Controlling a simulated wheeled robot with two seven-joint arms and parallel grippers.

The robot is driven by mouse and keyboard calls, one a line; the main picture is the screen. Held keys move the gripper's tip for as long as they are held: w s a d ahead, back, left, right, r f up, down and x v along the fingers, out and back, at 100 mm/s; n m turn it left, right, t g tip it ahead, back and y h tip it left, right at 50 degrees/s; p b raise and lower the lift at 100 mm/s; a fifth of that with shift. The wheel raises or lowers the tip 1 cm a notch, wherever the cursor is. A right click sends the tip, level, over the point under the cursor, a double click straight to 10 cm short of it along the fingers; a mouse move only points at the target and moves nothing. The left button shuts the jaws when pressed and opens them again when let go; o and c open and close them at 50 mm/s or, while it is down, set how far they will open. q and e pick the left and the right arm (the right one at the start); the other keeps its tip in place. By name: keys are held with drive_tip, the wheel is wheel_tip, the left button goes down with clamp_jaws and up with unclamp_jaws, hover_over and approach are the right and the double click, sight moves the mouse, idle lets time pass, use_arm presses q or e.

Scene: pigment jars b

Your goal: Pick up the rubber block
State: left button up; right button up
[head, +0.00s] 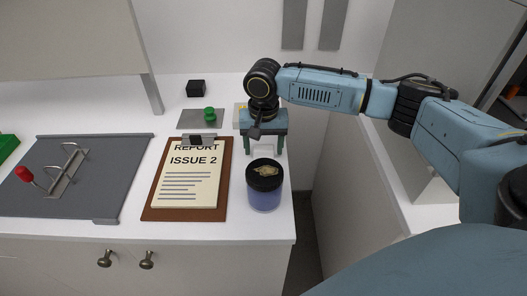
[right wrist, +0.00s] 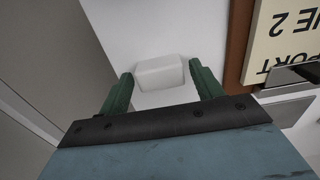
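A pale, whitish block (right wrist: 160,73), which I take to be the rubber block, lies on the white worktop in the right wrist view. My right gripper (head: 263,150) points down over the worktop, to the right of the clipboard. In the right wrist view its green fingers (right wrist: 162,82) are spread, one on each side of the block, with a small gap at both sides. In the head view I cannot make out the block; the gripper and the jar in front seem to hide it. My left gripper is not in view.
Behind are a green knob on a plate (head: 188,122) and a black block (head: 196,88). A grey panel (head: 110,160) fills the left.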

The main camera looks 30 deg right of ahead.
sight(263, 148)
drive_tip(key=c, duration=0.8)
drive_tip(key=shift+r, duration=0.1)
wheel_tip(263, 148, up, 10)
drive_tip(key=shift+f+p, duration=0.1)
drive_tip(key=shift+p, duration=0.7)
